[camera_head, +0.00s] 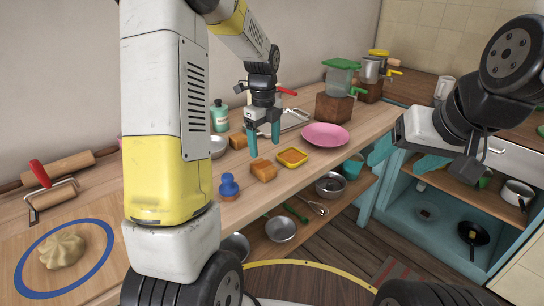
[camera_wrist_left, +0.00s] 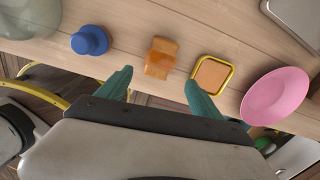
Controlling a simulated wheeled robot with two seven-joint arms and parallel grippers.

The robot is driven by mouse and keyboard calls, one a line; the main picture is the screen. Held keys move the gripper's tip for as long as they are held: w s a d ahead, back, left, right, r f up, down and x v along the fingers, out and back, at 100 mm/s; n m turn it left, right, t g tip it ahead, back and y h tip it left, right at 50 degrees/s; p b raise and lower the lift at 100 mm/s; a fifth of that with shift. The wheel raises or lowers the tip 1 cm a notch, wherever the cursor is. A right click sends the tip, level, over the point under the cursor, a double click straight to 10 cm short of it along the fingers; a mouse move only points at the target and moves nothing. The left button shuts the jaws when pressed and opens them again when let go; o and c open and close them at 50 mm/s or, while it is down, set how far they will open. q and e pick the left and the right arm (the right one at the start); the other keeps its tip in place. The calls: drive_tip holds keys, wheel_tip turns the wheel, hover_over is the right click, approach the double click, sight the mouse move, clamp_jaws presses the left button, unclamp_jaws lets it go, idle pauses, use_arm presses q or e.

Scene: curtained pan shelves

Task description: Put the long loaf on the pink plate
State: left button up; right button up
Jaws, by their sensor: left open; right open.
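A brown loaf-like block (camera_head: 263,170) lies on the wooden counter near its front edge; it also shows in the left wrist view (camera_wrist_left: 161,58). A second brown block (camera_head: 238,141) lies further back; I cannot tell for certain which is the long loaf. The pink plate (camera_head: 325,136) lies to the right on the counter, empty, and shows in the left wrist view (camera_wrist_left: 275,96). My left gripper (camera_head: 264,152) is open and empty, pointing down above the nearer block, apart from it. My right gripper (camera_head: 399,162) is open at the right, in front of the teal cabinet.
A yellow-rimmed dish (camera_head: 293,157) sits between the nearer block and the plate. A blue stamp-like object (camera_head: 229,186) stands left of the block. A green-lidded dispenser (camera_head: 339,78) stands behind the plate. A lower shelf holds a metal pot (camera_head: 331,186).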

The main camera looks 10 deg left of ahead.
sight(263, 165)
use_arm(q)
drive_tip(key=shift+w+f+m, duration=0.6)
drive_tip(key=shift+f, duration=0.3)
drive_tip(key=f, duration=0.7)
drive_tip(key=shift+s+a+f, duration=0.25)
drive_tip(key=shift+s+a, duration=0.05)
drive_tip(key=shift+a, duration=0.1)
drive_tip(key=c, duration=1.5)
drive_tip(key=shift+r, duration=0.1)
drive_tip(key=shift+r, duration=0.55)
wheel_tip(263, 165, up, 2)
drive_tip(key=shift+w+r, duration=0.1)
drive_tip(key=s+d, duration=0.1)
drive_tip(key=s, duration=0.4)
drive_tip(key=s+d+r, duration=0.1)
drive_tip(key=s+d, duration=0.1)
drive_tip(key=s, duration=0.3)
drive_tip(key=s+d, duration=0.1)
drive_tip(key=s, duration=0.4)
drive_tip(key=shift+s+d+r, duration=0.2)
drive_tip(key=shift+s+r, duration=0.1)
drive_tip(key=shift+w, duration=0.1)
